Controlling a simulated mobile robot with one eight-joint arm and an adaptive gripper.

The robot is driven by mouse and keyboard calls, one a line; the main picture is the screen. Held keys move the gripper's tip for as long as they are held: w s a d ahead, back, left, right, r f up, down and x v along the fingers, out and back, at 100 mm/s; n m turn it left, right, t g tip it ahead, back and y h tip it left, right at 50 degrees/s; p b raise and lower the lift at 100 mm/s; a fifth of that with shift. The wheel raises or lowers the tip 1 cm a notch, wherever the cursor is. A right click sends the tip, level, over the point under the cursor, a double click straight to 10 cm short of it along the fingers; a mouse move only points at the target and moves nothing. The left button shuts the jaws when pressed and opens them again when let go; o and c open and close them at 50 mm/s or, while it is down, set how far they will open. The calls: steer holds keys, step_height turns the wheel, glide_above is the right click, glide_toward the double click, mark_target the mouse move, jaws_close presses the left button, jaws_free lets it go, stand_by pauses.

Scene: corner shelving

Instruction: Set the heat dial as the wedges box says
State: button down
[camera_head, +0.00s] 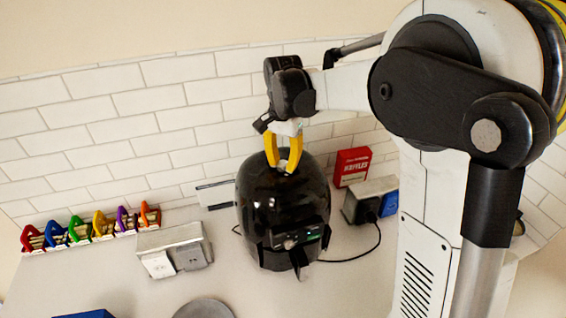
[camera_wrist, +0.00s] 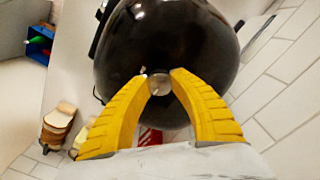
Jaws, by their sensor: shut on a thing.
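A black rounded appliance (camera_head: 284,215) stands on the counter with its front panel and handle facing forward. A small pale round dial (camera_head: 284,165) sits on its top; it also shows in the wrist view (camera_wrist: 159,84). My gripper (camera_head: 285,165), with yellow fingers, reaches down from above and is shut on the dial. In the wrist view the fingertips (camera_wrist: 161,78) press its two sides. Any marks around the dial are too small to read. A red box (camera_head: 352,166) behind to the right seems to read "WAFFLES". I cannot make out a box marked wedges.
A silver toaster (camera_head: 362,200) with a cord stands right of the appliance, beside a blue box (camera_head: 389,204). A silver two-lidded container (camera_head: 173,250) and a row of several coloured clip-like holders (camera_head: 92,227) stand to the left. A grey round plate (camera_head: 204,309) lies in front.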

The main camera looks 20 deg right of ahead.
mark_target(283, 164)
steer(key=c, duration=1)
jaws_free()
steer(key=shift+c, duration=0.2)
step_height(283, 164, up, 12)
steer(key=s+f+n+t+b, duration=0.3)
steer(key=s+f+n+b, duration=0.1)
steer(key=s+f+b, duration=0.6)
steer(key=s+f+n+t+b, duration=0.4)
steer(key=s+f+b, duration=0.6)
steer(key=f, duration=0.7)
steer(key=shift+s+f+n, duration=0.2)
steer(key=shift+s+n, duration=0.4)
steer(key=shift+s, duration=0.45)
